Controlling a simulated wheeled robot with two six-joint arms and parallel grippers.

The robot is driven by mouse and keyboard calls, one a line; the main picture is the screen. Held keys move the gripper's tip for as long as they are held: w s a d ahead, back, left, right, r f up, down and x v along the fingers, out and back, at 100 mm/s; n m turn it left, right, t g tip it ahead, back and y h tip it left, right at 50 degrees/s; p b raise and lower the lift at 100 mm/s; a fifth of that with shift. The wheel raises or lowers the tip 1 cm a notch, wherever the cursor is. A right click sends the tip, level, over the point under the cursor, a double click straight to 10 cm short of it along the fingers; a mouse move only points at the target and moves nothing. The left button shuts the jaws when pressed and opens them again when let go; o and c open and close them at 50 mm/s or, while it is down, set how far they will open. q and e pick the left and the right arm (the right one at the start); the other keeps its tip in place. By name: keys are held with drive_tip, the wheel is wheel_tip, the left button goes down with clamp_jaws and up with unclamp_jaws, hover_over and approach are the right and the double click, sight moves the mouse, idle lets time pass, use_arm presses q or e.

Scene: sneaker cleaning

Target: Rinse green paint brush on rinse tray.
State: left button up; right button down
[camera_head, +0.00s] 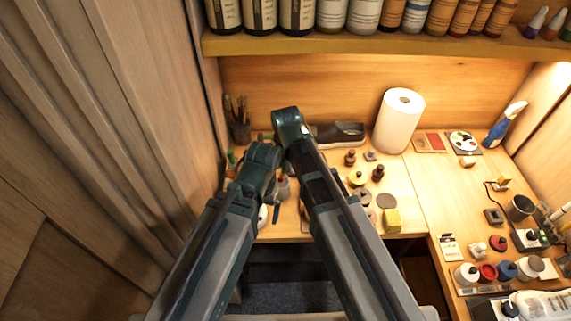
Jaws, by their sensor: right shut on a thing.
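My two arms reach in from the bottom and come close together over the left part of the table. My right gripper (276,207) shows only as a small dark part below the arm joints, beside a grey cup (285,188). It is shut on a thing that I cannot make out. My left gripper is hidden behind the arm links. Small green things (231,160) stand at the table's left edge, too small to tell whether one is the green paint brush. I cannot make out the rinse tray; my arms cover that area.
A dark shoe (338,134) and a paper towel roll (400,120) stand at the back. A pot of brushes (239,125) is in the back left corner. A bottle shelf (380,45) hangs above; a wooden wall is left.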

drive_tip(key=shift+f+b, duration=0.85)
idle(1.6)
drive_tip(key=shift+r, duration=0.15)
wheel_tip(320, 180, up, 7)
drive_tip(key=p, duration=0.7)
